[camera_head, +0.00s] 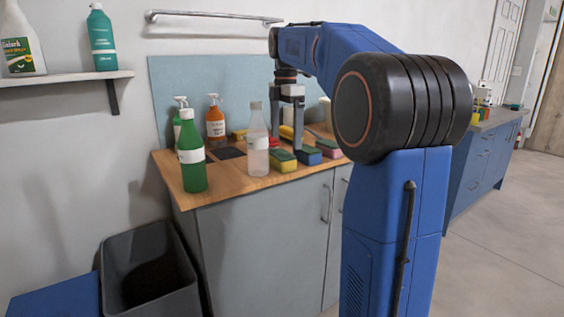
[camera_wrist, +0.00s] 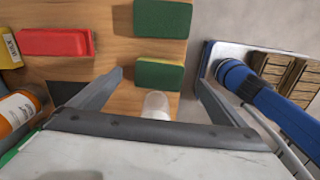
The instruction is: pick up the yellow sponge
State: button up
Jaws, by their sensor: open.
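A sponge with a green top and yellow lower side (camera_head: 283,160) lies on the wooden counter in the head view, near the front edge. In the wrist view a green-topped sponge with a thin yellow edge (camera_wrist: 158,75) shows between my finger tips; it may be the same one. Another green-topped sponge (camera_wrist: 161,18) lies beyond it. My gripper (camera_head: 287,142) points down over the counter, open and empty; it also shows in the wrist view (camera_wrist: 160,77). Its height above the sponges is hard to tell.
A clear bottle (camera_head: 257,140) stands close left of my gripper. A green bottle (camera_head: 191,155) and an orange spray bottle (camera_head: 215,122) stand farther left. A blue sponge (camera_head: 308,156) and a pink sponge (camera_head: 327,149) lie to the right. A dark bin (camera_head: 150,275) stands below.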

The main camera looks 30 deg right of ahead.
aim_at(285, 153)
jog(key=shift+f, duration=3.5)
jog(key=c, duration=1.1)
